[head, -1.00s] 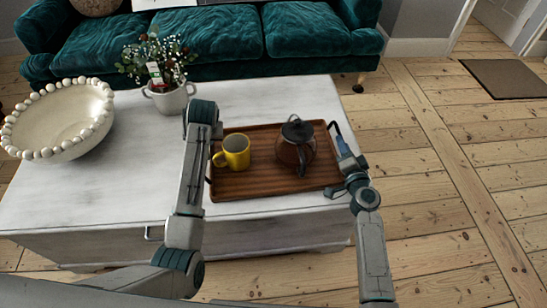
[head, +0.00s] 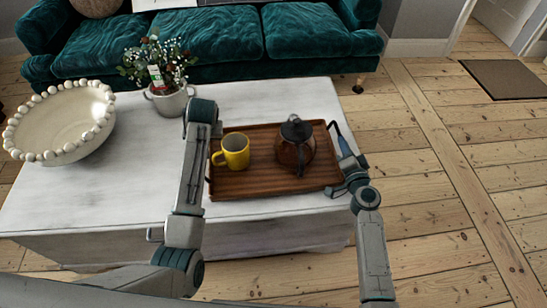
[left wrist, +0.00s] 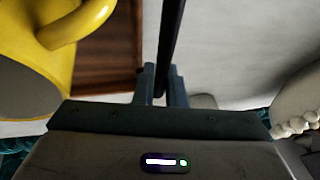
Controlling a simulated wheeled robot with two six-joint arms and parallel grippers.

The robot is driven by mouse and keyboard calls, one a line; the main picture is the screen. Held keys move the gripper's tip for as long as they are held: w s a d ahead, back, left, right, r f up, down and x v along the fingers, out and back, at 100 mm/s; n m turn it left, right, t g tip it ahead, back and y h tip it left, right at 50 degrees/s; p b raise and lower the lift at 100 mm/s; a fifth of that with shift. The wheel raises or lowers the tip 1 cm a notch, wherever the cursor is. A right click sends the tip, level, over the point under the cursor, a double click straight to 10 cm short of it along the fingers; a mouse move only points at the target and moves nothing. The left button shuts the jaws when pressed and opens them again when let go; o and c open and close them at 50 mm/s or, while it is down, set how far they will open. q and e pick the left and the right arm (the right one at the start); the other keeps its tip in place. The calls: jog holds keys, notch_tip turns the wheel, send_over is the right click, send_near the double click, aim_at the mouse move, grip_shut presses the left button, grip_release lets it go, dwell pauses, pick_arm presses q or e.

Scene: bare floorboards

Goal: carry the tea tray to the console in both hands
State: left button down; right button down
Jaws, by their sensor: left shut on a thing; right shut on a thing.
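The wooden tea tray (head: 262,188) is on or just above the white table, near its right front; I cannot tell if it touches. A yellow mug (head: 236,151) stands on its left part and a dark glass teapot (head: 296,147) right of the middle. My right gripper (head: 341,185) is shut on the tray's right handle. My left gripper (left wrist: 163,88) is shut on the tray's dark left handle in the left wrist view; in the head view my left arm hides this grip. The yellow mug also shows large in the left wrist view (left wrist: 32,65).
The white table (head: 110,200) also holds a beaded bowl (head: 60,125) at the left and a potted plant (head: 168,100) behind. A teal sofa (head: 200,45) stands beyond. Bare floorboards (head: 450,190) lie free at the right, with a brown mat (head: 510,78) farther back.

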jog(key=shift+a+r+p, duration=0.15)
jog(key=shift+r+p, duration=0.6)
jog(key=shift+r, duration=0.25)
jog(key=shift+a+r+p, duration=0.1)
jog(key=shift+r+p, duration=0.65)
jog(key=shift+r, duration=0.2)
